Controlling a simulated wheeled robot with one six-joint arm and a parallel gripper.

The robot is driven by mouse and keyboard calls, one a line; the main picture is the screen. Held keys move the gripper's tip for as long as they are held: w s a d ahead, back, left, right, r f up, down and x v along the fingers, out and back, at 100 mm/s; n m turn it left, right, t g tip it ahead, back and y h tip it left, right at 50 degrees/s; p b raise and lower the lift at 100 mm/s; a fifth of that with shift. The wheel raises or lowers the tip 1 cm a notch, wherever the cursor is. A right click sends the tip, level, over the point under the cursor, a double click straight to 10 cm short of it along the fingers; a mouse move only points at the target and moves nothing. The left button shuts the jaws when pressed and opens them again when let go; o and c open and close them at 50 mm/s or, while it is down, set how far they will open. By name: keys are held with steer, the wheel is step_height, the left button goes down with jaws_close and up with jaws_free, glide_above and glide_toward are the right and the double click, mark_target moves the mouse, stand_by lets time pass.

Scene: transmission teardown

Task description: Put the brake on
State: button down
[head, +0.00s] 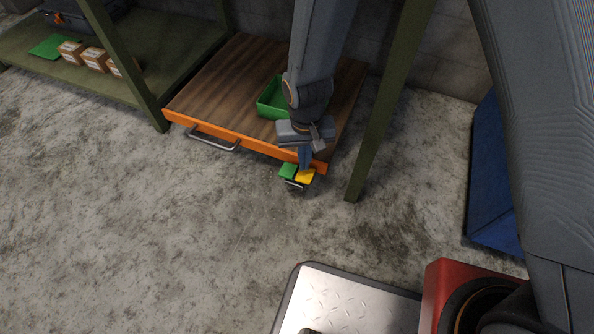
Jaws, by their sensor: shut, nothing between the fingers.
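A low wooden-topped cart (225,82) with an orange front edge stands between green posts. At its front right corner is a caster brake with a green pedal (288,171) on the left and a yellow pedal (306,175) on the right. The dark caster (293,184) shows only in part below them. My gripper (305,166) points down with its fingers shut and empty. Its tips are at the back of the yellow pedal, in front of the orange edge; I cannot tell whether they touch it. The pedals' tilt is too small to read.
A green bin (271,101) sits on the cart, partly behind my arm. A metal handle (213,137) juts from the cart's front. A green post (390,100) stands close on the right. A shelf with small boxes (95,57) is at left.

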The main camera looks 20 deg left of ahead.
mark_target(304, 174)
steer(key=shift+f+b, duration=0.4)
steer(key=shift+f, duration=1.2)
stand_by(1.2)
step_height(304, 174, up, 7)
steer(key=p, duration=0.7)
stand_by(0.3)
stand_by(0.5)
